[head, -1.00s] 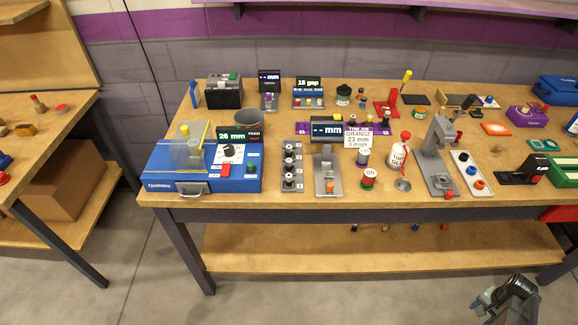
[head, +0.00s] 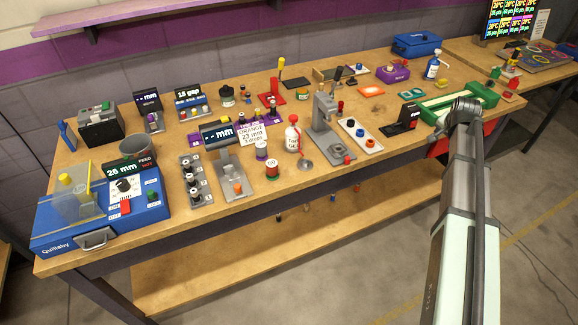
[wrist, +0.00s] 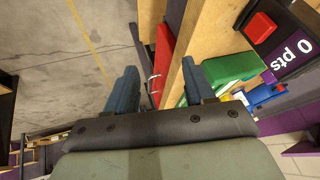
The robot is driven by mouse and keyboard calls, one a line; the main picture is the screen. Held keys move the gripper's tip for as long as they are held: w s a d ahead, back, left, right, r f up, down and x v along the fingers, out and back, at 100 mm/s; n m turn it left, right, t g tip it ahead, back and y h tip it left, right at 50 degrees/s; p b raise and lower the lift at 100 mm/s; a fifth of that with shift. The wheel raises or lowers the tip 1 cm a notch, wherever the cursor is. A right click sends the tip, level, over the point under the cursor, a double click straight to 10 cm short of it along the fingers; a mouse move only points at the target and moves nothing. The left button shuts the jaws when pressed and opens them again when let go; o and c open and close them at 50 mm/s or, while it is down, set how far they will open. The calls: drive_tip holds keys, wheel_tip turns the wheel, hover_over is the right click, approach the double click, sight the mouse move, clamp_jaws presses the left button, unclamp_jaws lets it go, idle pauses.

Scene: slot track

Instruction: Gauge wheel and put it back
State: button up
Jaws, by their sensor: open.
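My gripper (wrist: 160,88) shows in the wrist view with its two blue fingers apart and nothing between them. It is over the table's edge, with floor below on the left. In the head view my arm reaches up on the right and hides its own end. A grey gauge stand (head: 229,178) with a dark "-- mm" display (head: 222,134) stands on the bench, with a small orange piece (head: 238,188) on it. A grey rack (head: 197,180) holds several small dark and white round parts. I cannot tell which part is the wheel.
A green slotted track (head: 487,92) lies near my arm. A white tray (head: 359,134) holds blue and orange round parts. A white bottle (head: 293,138), grey press (head: 323,115) and blue machine (head: 75,225) crowd the front. A red panel (wrist: 164,55) is close by my fingers.

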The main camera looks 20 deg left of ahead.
drive_tip(key=a+r+t, duration=0.1)
drive_tip(key=a+r, duration=0.6)
drive_tip(key=s+a+r+m+t, duration=0.1)
drive_tip(key=s+a+r, duration=0.35)
drive_tip(key=a, duration=0.45)
drive_tip(key=s+a+r+m, duration=0.1)
drive_tip(key=s+a+r, duration=0.2)
drive_tip(key=a+r, duration=0.45)
drive_tip(key=m+g, duration=0.3)
drive_tip(key=g, duration=0.5)
hover_over(190, 176)
wheel_tip(190, 176, down, 6)
drive_tip(key=shift+y, duration=0.3)
drive_tip(key=f, duration=0.8)
drive_tip(key=shift+a+f, duration=0.2)
drive_tip(key=shift+a, duration=0.1)
drive_tip(key=shift+d+f, duration=0.15)
drive_tip(key=shift+f, duration=1.2)
drive_tip(key=shift+d+f, duration=0.1)
drive_tip(key=shift+f, duration=1.25)
